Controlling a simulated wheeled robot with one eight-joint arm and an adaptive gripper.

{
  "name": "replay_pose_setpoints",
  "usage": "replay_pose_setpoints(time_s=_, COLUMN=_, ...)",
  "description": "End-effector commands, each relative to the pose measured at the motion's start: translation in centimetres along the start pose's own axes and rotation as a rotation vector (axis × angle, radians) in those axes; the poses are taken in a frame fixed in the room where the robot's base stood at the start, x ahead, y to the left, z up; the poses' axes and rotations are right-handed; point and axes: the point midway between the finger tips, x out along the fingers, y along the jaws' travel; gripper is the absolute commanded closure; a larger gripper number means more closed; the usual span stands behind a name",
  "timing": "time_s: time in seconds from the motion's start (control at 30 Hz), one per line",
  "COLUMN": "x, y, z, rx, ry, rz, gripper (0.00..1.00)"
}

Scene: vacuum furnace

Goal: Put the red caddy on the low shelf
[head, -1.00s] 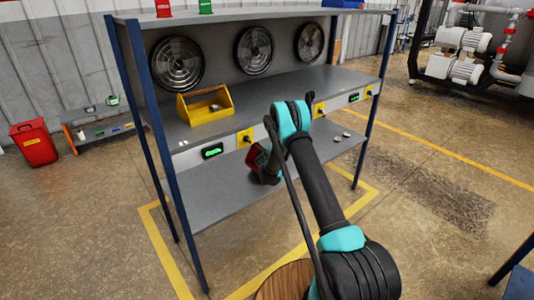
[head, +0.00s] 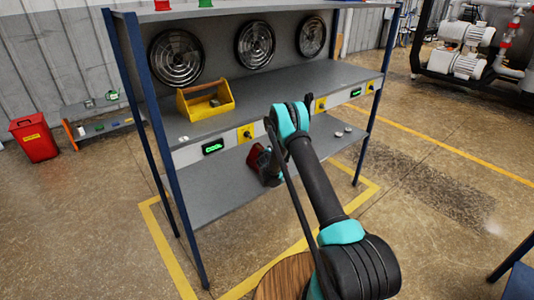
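The red caddy (head: 256,158) shows as a small dark red patch over the low shelf (head: 215,195), left of my arm. Most of it is hidden behind my gripper and arm. My gripper (head: 268,174) is at the caddy, above or at the low shelf's surface. Its fingers are dark and too hidden to show whether they are shut on the caddy. I cannot tell whether the caddy touches the shelf.
A yellow caddy (head: 205,101) stands on the middle shelf (head: 270,92), above a panel with switches and green displays. Small round objects (head: 343,131) lie at the low shelf's right end. Blue posts (head: 168,130) frame the rack. The low shelf's left part is clear.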

Motion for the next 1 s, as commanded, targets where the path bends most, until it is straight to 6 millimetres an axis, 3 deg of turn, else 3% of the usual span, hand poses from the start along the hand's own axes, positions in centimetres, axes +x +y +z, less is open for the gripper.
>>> replay_pose_setpoints(time_s=0.33, x=-0.1, y=0.2, z=-0.1, rx=0.000, ry=0.000, rz=0.000, gripper=0.65)
replay_pose_setpoints(time_s=0.43, x=-1.0, y=0.2, z=-0.1, rx=0.000, ry=0.000, rz=0.000, gripper=0.65)
replay_pose_setpoints(time_s=0.8, x=-8.2, y=0.2, z=-0.2, rx=-0.001, ry=0.001, rz=-0.001, gripper=0.65)
replay_pose_setpoints(time_s=1.0, x=-11.1, y=0.2, z=-0.1, rx=-0.001, ry=0.000, rz=0.000, gripper=0.65)
